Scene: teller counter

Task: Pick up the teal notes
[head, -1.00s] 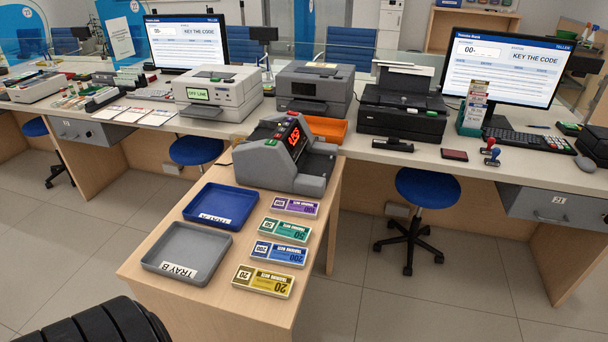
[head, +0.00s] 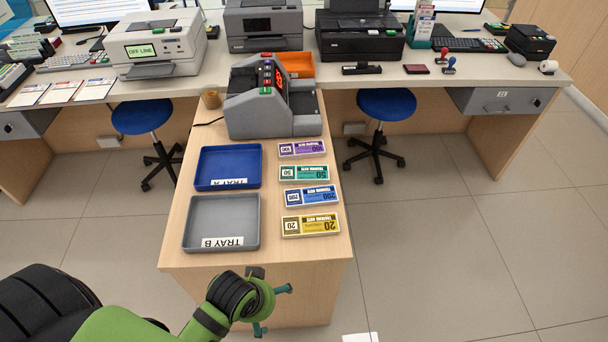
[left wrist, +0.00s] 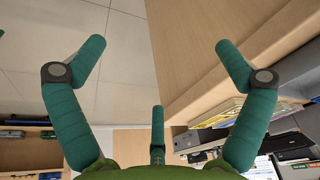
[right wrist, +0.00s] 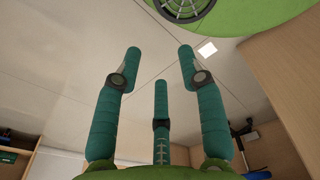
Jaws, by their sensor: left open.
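The teal notes (head: 304,173) are a flat bundle marked 50, lying on the wooden side table. They are second from the back in a column of bundles, between the purple notes (head: 302,149) and the blue notes (head: 311,195). My left gripper (head: 273,309) is low in the head view, in front of the table's front edge and apart from the notes. In the left wrist view its fingers (left wrist: 159,47) are spread wide and empty. My right gripper (right wrist: 159,50) shows only in its own wrist view, its fingers apart with nothing between them.
Yellow notes (head: 311,224) lie nearest the front of the column. Blue tray A (head: 200,167) and grey tray B (head: 189,225) sit to its left. A grey counting machine (head: 262,116) stands behind.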

